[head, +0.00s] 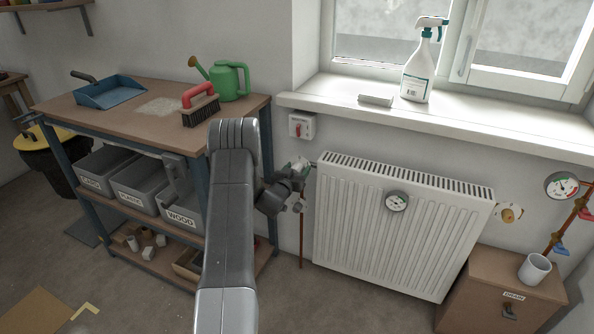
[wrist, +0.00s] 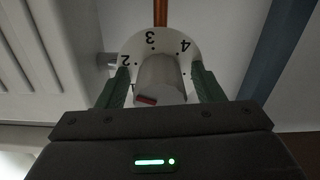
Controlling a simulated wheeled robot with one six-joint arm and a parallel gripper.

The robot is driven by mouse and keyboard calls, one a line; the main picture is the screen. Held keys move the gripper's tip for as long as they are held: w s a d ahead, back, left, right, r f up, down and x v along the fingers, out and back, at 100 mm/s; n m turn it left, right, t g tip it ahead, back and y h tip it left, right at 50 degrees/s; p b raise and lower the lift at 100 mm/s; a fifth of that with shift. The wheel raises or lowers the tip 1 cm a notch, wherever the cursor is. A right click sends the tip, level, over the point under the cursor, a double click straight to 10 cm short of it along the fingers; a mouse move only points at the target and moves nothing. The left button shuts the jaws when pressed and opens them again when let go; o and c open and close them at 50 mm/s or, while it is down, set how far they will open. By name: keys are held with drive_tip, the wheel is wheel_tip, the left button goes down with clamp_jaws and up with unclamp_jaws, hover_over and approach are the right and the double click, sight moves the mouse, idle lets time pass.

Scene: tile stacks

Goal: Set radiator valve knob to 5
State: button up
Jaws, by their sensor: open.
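The radiator valve knob (wrist: 158,80) is a pale grey cylinder in the middle of the wrist view, with a red mark (wrist: 146,99) low on its near face. Behind it is a white round dial (wrist: 136,46) showing 2, 3 and 4; the rest of the dial is hidden by the knob and my fingers. My gripper (wrist: 160,76) is open, with one green finger on each side of the knob; I cannot tell if either touches. In the head view my gripper (head: 294,180) is at the radiator's left edge, and the knob is mostly hidden there.
The white radiator (head: 390,225) stands just right of my gripper. A wall switch (head: 301,126) is above it. A workbench (head: 150,103) with bins is to the left. A brown cabinet (head: 480,300) with a white mug (head: 535,268) is at right. A copper pipe (wrist: 160,12) runs behind the dial.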

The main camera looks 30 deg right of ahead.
drive_tip(key=shift+c, duration=0.4)
drive_tip(key=c, duration=0.9)
drive_tip(key=shift+b, duration=0.35)
